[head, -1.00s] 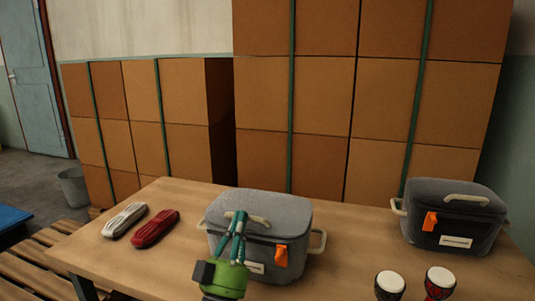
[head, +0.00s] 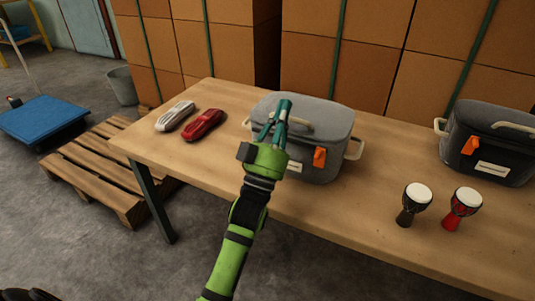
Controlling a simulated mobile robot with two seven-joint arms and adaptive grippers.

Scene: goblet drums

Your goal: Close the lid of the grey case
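The grey case (head: 328,122) stands on the wooden table. Its grey lid (head: 325,100) lies down over the body, with a pale handle on top and an orange latch tag (head: 320,157) on the front. I cannot tell whether the lid is fully latched. My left gripper (head: 284,105) is in front of the case's left part, with its teal fingers together, over the lid in the picture. It hides part of the front and handle; I cannot tell whether it touches. I see nothing held in it. My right gripper is not in view.
A darker case (head: 490,150) stands at the right. Two small goblet drums (head: 416,198) (head: 463,206) stand near the front edge. A white folded tool (head: 175,116) and a red one (head: 204,125) lie at left. A pallet (head: 110,165) is on the floor.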

